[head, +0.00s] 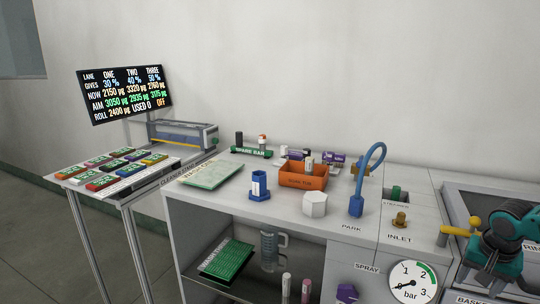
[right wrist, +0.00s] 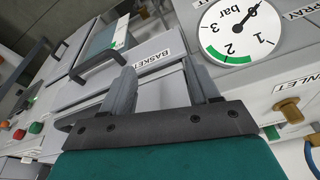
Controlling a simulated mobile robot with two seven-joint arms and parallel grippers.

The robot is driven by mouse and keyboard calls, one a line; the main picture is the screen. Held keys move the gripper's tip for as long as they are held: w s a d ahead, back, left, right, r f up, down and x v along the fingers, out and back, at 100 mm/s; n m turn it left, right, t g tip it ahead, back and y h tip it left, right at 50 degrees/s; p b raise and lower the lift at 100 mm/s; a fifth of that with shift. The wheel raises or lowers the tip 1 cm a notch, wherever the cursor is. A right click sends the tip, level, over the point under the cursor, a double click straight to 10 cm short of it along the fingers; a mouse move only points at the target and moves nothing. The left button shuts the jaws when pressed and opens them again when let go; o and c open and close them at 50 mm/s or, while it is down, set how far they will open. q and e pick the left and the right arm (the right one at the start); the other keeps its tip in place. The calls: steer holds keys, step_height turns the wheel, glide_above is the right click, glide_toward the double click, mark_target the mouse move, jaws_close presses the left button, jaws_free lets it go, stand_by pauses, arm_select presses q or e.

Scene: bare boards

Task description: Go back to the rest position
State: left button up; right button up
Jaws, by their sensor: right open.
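My right gripper (head: 492,284) is at the right edge of the head view, a teal and dark body hanging over the cabinet with the basket label. In the right wrist view its two grey fingers (right wrist: 160,72) stand apart with nothing between them. They point toward the grey front marked BASKET (right wrist: 155,57); whether they touch it cannot be told. My left gripper is not in view.
A pressure gauge (head: 410,282) and yellow-ended handle (head: 458,230) are near the right gripper. A lit board (head: 125,92) stands at left.

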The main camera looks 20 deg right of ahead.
steer(key=s+a+f+n+t+y, duration=0.1)
steer(key=s+a+f+n+t, duration=0.1)
steer(key=s+a+f+n, duration=0.45)
steer(key=s+a+f+n+t+y, duration=0.1)
steer(key=s+a+f, duration=0.2)
steer(key=a+f, duration=0.75)
steer(key=w+a+n+t+y, duration=0.2)
steer(key=a+n+t, duration=0.4)
steer(key=a, duration=1.7)
steer(key=shift+w+r, duration=0.25)
steer(key=shift+w, duration=0.3)
